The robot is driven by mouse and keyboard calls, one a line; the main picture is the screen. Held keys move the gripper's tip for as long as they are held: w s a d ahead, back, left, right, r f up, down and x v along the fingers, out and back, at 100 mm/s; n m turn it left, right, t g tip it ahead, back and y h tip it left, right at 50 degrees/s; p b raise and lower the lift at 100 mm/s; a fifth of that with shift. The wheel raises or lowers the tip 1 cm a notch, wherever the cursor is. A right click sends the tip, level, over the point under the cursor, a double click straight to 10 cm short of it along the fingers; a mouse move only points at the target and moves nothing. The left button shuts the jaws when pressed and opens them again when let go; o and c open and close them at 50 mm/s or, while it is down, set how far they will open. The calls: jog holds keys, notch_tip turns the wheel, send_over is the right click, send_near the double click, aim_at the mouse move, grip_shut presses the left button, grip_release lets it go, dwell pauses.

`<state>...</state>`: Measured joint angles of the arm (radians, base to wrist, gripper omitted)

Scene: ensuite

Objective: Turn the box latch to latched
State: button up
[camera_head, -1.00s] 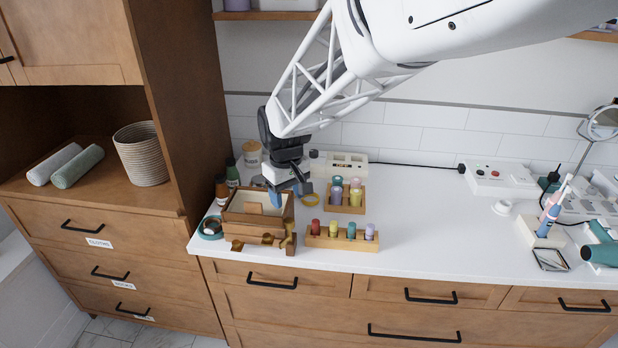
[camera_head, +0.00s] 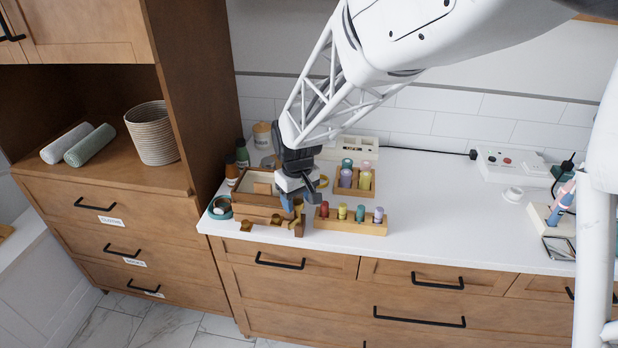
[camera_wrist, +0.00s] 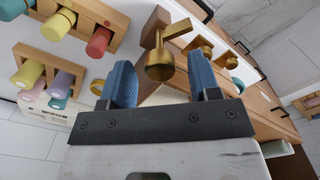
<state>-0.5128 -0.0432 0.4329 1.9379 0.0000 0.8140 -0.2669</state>
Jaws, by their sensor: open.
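The wooden box (camera_head: 250,212) stands at the left end of the white counter. Its brass latch (camera_wrist: 160,64) shows in the wrist view as a round brass piece with a short lever pointing to the upper right, on a wooden post. My gripper (camera_wrist: 160,76) is open, with one blue finger on each side of the latch in that view. I cannot tell whether either finger touches it. In the head view my gripper (camera_head: 299,202) is over the box's front right corner and partly hides the latch.
A wooden rack of coloured pegs (camera_head: 350,224) stands close to the right of the box, with a second peg tray (camera_head: 354,188) behind it. A teal round container (camera_head: 221,208) is at the left. Dark bottles stand behind. The counter's middle is clear.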

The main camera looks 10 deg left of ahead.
jog(key=shift+f, duration=0.15)
jog(key=c, duration=0.9)
jog(key=shift+m, duration=3)
jog(key=o, duration=0.9)
